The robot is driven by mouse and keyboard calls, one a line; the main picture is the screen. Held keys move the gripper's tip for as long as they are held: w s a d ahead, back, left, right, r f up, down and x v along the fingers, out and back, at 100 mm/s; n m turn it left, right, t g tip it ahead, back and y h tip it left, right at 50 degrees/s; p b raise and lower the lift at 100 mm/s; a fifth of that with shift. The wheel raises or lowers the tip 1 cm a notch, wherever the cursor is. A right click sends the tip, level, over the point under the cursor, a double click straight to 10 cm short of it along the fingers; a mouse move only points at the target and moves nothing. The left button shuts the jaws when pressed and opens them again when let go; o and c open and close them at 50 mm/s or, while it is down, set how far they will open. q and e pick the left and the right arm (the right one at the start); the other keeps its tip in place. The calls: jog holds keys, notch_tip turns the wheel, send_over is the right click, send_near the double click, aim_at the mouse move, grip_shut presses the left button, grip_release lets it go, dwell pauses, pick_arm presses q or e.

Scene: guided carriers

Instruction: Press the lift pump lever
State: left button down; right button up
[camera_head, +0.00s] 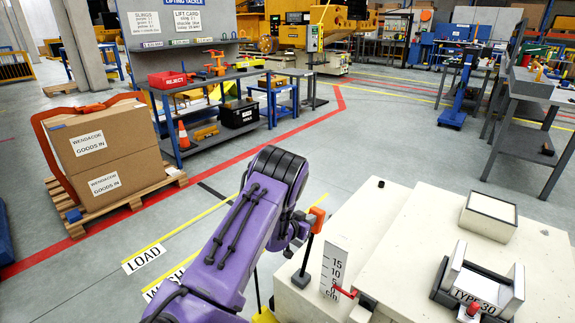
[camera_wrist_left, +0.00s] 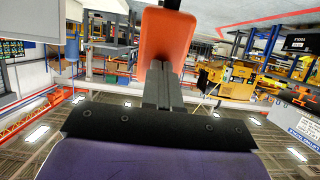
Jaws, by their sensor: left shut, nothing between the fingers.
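The lift pump lever is a black rod with an orange-red handle (camera_head: 318,218), standing nearly upright with a slight tilt on the beige machine. Its handle also fills the top middle of the left wrist view (camera_wrist_left: 166,45). My left gripper (camera_head: 306,219) is shut and empty, its fingertips right at the handle. In the left wrist view the closed fingers (camera_wrist_left: 162,72) overlap the handle's lower end; I cannot tell whether they touch it. A white scale plate (camera_head: 333,264) marked in cm stands beside the lever, with a red pointer (camera_head: 345,292) near its bottom. My right gripper is not in view.
The beige machine top (camera_head: 420,240) carries a pale block (camera_head: 489,214) and a grey "TYPE 30" fixture (camera_head: 479,288) to the right. A pallet with cartons (camera_head: 100,150) and a grey shelf bench (camera_head: 215,85) stand at the left. The floor between is clear.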

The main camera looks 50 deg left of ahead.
pick_arm(q)
jog(key=r+v, duration=0.1)
jog(key=v, duration=1)
jog(key=shift+b, duration=0.3)
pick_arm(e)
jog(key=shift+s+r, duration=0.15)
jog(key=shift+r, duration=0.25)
pick_arm(q)
jog(key=shift+w+f, duration=0.1)
dwell(1.3)
jog(key=s+d+f+n+g, duration=0.2)
jog(key=s+d+f+g, duration=0.3)
jog(key=s+d+f, duration=0.4)
jog(key=s+d+f+n+g+p, duration=0.1)
jog(key=s+d+f+g, duration=0.4)
jog(key=s+d+f, duration=0.4)
jog(key=s+d, duration=0.6)
jog(key=shift+s+n, duration=0.4)
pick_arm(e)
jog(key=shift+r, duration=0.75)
